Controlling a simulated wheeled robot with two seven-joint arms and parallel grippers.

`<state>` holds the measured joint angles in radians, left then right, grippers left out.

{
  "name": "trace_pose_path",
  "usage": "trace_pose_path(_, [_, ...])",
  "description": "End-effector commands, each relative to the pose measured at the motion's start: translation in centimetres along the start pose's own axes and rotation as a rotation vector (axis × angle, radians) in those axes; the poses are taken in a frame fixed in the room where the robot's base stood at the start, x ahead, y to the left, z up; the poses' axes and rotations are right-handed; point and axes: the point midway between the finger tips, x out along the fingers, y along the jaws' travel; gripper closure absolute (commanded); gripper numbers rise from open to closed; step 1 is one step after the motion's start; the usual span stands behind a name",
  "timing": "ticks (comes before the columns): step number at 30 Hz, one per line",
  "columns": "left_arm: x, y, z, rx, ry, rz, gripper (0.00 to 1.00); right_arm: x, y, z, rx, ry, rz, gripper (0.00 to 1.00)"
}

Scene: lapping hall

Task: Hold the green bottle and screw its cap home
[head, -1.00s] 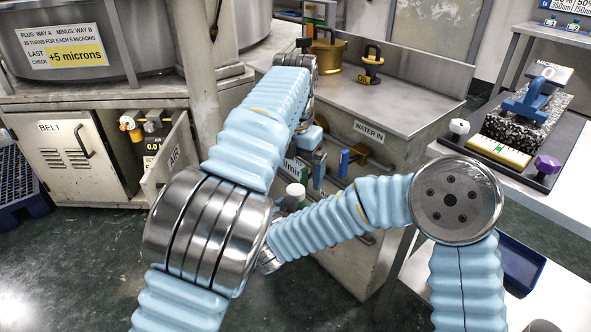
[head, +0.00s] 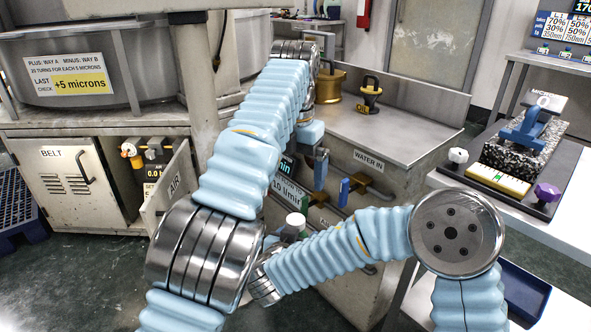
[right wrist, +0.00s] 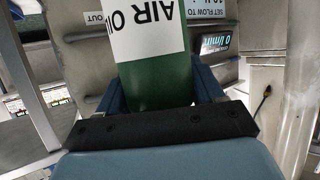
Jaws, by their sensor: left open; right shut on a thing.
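The rest of the bottle and my right gripper are mostly hidden there behind my arms. My left gripper (head: 320,178) is open, pointing down above and slightly right of the cap, apart from it. One blue finger shows clearly.
Behind the bottle is a cabinet front with a "WATER IN" label (head: 367,161), pipes and a blue valve handle (head: 343,192). A display sign (head: 288,190) sits close behind the cap. At the right, a bench carries a granite block (head: 515,155) and coloured knobs.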

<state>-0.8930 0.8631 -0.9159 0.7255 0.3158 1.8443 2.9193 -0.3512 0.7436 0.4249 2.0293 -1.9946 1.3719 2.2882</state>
Motion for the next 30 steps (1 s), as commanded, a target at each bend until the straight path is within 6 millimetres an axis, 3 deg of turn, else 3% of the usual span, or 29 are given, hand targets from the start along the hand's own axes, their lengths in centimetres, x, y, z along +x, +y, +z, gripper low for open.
trace_pose_path(11, [0.4,0.5,0.1,0.017,-0.002,-0.011,0.02,0.0,0.0,-0.1,0.001,0.001,0.0,1.0])
trace_pose_path(14, [1.8,2.3,0.5,0.089,-0.016,-0.049,0.02,0.0,0.0,-0.1,0.001,0.001,0.0,1.0])
trace_pose_path(17, [4.5,5.4,1.1,0.23,-0.057,-0.111,0.02,0.0,0.0,-0.1,0.001,0.001,0.0,1.0])
trace_pose_path(23, [13.5,11.9,1.3,0.623,-0.206,-0.188,0.02,0.0,0.0,-0.1,0.001,0.001,0.0,1.0])
trace_pose_path(26, [20.0,14.0,0.5,0.834,-0.26,-0.169,0.02,0.0,0.0,-0.1,0.001,0.001,0.0,1.0])
trace_pose_path(30, [31.7,14.7,-2.9,1.162,-0.266,-0.116,0.02,0.0,0.0,-0.1,0.001,0.001,0.0,1.0])
